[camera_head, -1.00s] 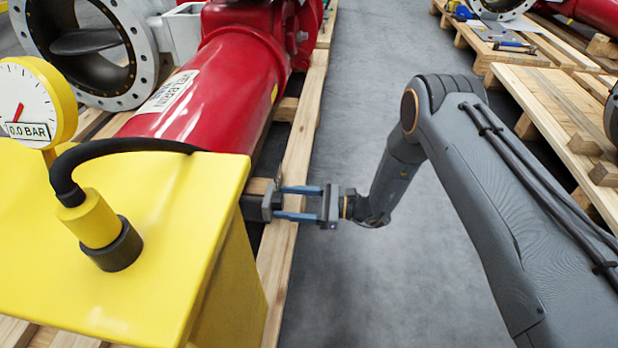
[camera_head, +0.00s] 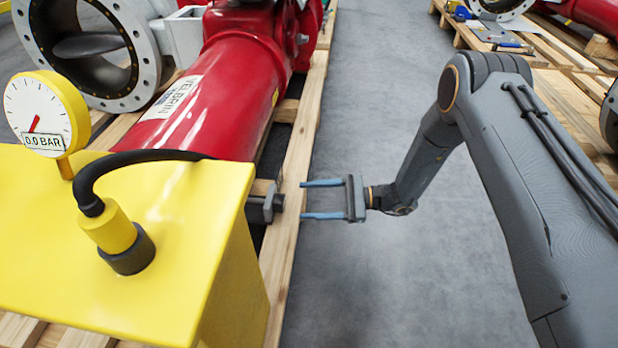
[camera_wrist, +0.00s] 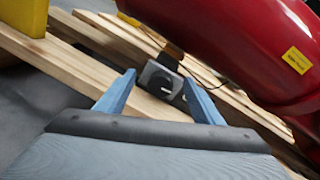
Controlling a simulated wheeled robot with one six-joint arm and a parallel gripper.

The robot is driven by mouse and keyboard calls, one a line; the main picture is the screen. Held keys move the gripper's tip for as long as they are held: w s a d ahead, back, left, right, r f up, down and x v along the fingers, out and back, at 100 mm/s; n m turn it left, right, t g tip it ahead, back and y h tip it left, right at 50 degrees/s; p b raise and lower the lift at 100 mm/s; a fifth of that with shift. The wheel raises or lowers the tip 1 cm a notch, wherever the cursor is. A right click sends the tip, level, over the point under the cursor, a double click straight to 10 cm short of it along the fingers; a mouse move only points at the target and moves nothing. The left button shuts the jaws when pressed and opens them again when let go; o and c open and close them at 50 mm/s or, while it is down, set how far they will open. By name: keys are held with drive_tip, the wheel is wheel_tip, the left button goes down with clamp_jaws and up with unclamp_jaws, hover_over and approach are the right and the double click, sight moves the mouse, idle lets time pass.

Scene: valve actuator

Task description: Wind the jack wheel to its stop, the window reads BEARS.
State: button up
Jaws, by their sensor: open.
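A small dark grey block with a round black knob (camera_head: 278,203) sits beside the yellow box, at the pallet's edge, and is probably the jack wheel. In the wrist view the dark block (camera_wrist: 160,82) shows beyond and between my fingertips, its round face towards me. My gripper (camera_head: 303,200) is open and empty, its two blue fingers pointing left at the knob with a small gap. I cannot make out a window or any lettering on the block.
A yellow box (camera_head: 110,265) with a black hose and a gauge (camera_head: 42,115) marked 0.0 BAR stands at the left. A red cylinder (camera_head: 215,105) lies behind on the wooden pallet (camera_head: 302,150). Grey floor right of the pallet is clear around my gripper.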

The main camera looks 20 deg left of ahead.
drive_tip(key=s+d+r+n+h, duration=0.2)
drive_tip(key=s+r+n+h, duration=0.1)
drive_tip(key=r, duration=0.4)
drive_tip(key=s+d+r+n+h+p, duration=0.1)
drive_tip(key=s+d+r+n+h, duration=0.1)
drive_tip(key=s+r, duration=0.4)
drive_tip(key=s+d+r+n+g+h+p, duration=0.1)
drive_tip(key=s+r+n+h, duration=0.2)
drive_tip(key=r, duration=0.7)
drive_tip(key=shift+s+d+r+n+h, duration=0.2)
drive_tip(key=shift+s+d+n+h, duration=0.2)
drive_tip(key=shift+s+h, duration=0.65)
drive_tip(key=shift+r, duration=0.1)
